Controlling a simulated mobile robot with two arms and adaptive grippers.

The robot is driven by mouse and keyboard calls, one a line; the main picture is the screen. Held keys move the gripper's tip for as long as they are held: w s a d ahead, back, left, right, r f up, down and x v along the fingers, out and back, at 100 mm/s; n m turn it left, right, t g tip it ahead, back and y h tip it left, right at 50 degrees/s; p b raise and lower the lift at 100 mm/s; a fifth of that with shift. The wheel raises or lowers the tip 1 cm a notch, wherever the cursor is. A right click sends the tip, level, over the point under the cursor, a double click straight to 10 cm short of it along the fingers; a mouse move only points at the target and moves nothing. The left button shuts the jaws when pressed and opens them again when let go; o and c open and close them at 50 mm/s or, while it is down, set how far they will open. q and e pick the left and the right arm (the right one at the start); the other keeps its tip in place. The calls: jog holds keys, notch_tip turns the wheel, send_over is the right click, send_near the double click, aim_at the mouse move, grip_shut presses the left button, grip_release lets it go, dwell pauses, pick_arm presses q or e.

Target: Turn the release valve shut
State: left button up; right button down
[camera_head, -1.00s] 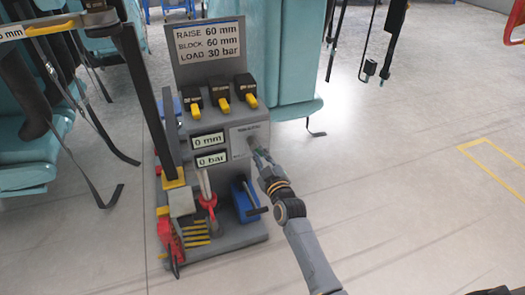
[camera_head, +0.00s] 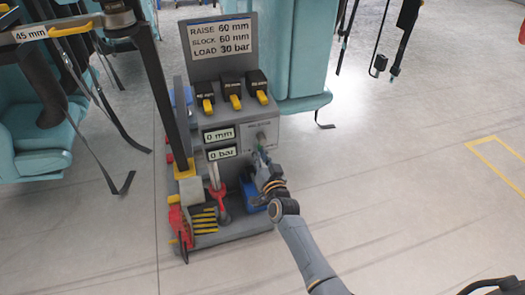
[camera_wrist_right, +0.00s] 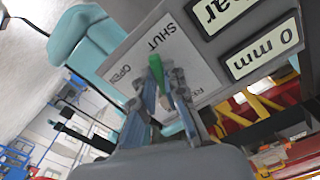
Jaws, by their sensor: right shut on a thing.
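The release valve's green handle (camera_wrist_right: 156,70) sits between the fingers of my right gripper (camera_wrist_right: 167,78) in the right wrist view. SHUT and OPEN are printed on the pale valve panel (camera_wrist_right: 192,62) beside it. In the head view my right gripper (camera_head: 261,158) reaches the lower part of the same panel (camera_head: 250,134) on the grey stand, and a small grey hub (camera_head: 261,138) shows just above the fingers. The fingers hide much of the handle, so I cannot tell its exact angle. My left gripper is not in view.
Displays on the stand read 0 mm (camera_head: 220,134) and 0 bar (camera_head: 222,153). Black levers with yellow handles (camera_head: 234,100) are above. A red jack handle (camera_head: 217,192) and a blue item (camera_head: 252,190) stand on its base. Teal seats (camera_head: 40,120) flank it.

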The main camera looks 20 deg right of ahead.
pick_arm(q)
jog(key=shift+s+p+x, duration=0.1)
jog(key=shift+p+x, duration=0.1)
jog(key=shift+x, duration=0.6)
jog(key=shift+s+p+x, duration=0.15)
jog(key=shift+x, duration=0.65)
pick_arm(e)
jog(key=shift+a+r+m, duration=0.2)
jog(key=shift+a+m, duration=0.1)
jog(key=shift+m, duration=0.75)
jog(key=shift+a+r+m, duration=0.2)
jog(key=shift+a+m, duration=0.05)
jog(key=shift+m, duration=0.8)
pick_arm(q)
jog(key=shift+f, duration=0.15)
pick_arm(e)
jog(key=c, duration=1.4)
grip_release()
jog(key=s, duration=1.2)
jog(key=shift+d, duration=0.2)
